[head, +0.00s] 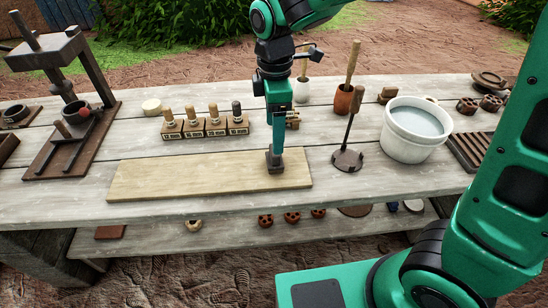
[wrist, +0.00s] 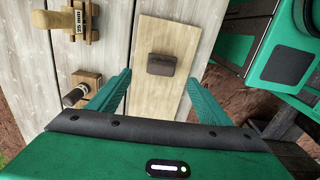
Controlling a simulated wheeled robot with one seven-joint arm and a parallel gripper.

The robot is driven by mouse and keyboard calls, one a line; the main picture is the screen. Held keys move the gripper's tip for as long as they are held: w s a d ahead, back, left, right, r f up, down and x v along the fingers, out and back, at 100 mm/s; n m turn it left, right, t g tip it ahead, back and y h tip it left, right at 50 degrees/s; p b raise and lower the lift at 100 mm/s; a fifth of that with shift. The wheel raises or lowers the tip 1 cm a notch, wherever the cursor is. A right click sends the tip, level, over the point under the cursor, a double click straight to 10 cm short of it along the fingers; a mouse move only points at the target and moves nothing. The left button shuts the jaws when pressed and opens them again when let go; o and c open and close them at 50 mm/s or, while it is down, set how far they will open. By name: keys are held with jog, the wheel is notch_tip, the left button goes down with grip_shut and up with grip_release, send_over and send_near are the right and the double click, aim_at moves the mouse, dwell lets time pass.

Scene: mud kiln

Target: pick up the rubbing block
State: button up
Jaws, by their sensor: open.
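The rubbing block appears to be a small dark brown block (wrist: 161,65) lying on the pale wooden board (wrist: 168,40). In the head view the block (head: 275,166) sits near the right end of the board (head: 190,180). My gripper (head: 277,148) points down right above it and partly hides it. In the wrist view my gripper (wrist: 158,76) is open, its two green fingers spread to either side of the block's line. The block shows just beyond the fingertips, with nothing held. The exact height gap is hard to tell.
Several wooden-handled stamps (head: 205,123) stand behind the board. A dark round-based tool with a long handle (head: 347,157) and a white water bucket (head: 416,129) stand to the right. A metal press frame (head: 75,130) is at left. The board's left part is clear.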

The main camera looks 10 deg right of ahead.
aim_at(275, 158)
notch_tip(275, 158, down, 8)
jog(key=shift+s+f, duration=0.1)
dwell(0.4)
jog(key=c, duration=1.3)
